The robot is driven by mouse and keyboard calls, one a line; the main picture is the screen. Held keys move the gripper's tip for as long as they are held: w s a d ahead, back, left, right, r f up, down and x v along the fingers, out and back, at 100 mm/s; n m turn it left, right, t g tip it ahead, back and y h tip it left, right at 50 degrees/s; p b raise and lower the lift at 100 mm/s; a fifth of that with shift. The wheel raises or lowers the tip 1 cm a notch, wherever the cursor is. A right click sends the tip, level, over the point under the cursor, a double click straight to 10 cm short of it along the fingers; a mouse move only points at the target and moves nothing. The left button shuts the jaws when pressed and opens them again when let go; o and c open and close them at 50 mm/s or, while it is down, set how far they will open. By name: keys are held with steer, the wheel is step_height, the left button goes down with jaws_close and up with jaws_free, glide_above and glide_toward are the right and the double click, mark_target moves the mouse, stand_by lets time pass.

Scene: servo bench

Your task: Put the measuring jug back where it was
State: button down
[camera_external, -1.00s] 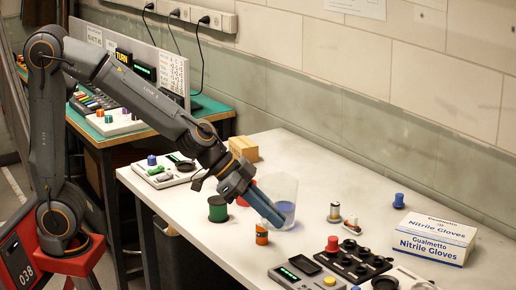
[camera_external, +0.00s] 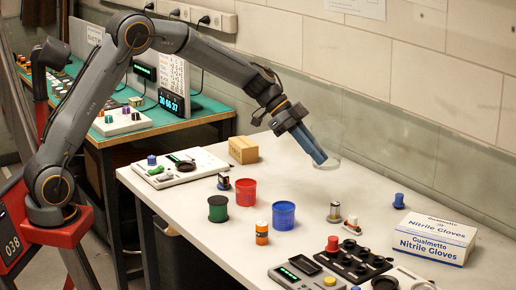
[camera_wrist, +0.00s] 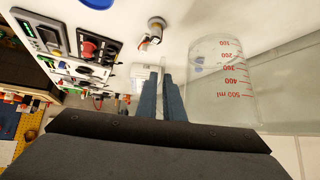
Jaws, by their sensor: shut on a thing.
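The measuring jug (camera_external: 335,130) is clear and faint against the wall in the external view. The jug appears over the far side of the white bench (camera_external: 365,190), near the wall. I cannot tell how far its base is above the surface.
Blue (camera_external: 283,215), red (camera_external: 246,192) and green (camera_external: 218,208) cups stand mid-bench, with an orange cylinder (camera_external: 262,233) in front. A cardboard block (camera_external: 243,150) is at the back left. A glove box (camera_external: 435,238) and control panels are at the right. Bench between block and glove box is fairly clear.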

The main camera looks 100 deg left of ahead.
steer(key=s+a+m+h+p, duration=0.1)
steer(key=s+a+p, duration=0.3)
steer(key=a, duration=0.8)
steer(key=shift+s+a+f+p, duration=0.15)
steer(key=shift+s+f+p, duration=0.15)
steer(key=shift+f, duration=1.5)
steer(key=shift+s+a+f+p, duration=0.15)
steer(key=shift+s+f+p, duration=0.15)
steer(key=shift+f, duration=1.55)
steer(key=shift+s+a+f+p, duration=0.2)
steer(key=shift+f+p, duration=0.15)
steer(key=shift+f, duration=1.55)
steer(key=shift+f, duration=0.2)
steer(key=c, duration=1.9)
jaws_free()
steer(key=shift+r, duration=0.15)
steer(key=b+v, duration=0.4)
steer(key=v, duration=0.8)
steer(key=shift+w+r, duration=0.2)
steer(key=shift+r, duration=0.05)
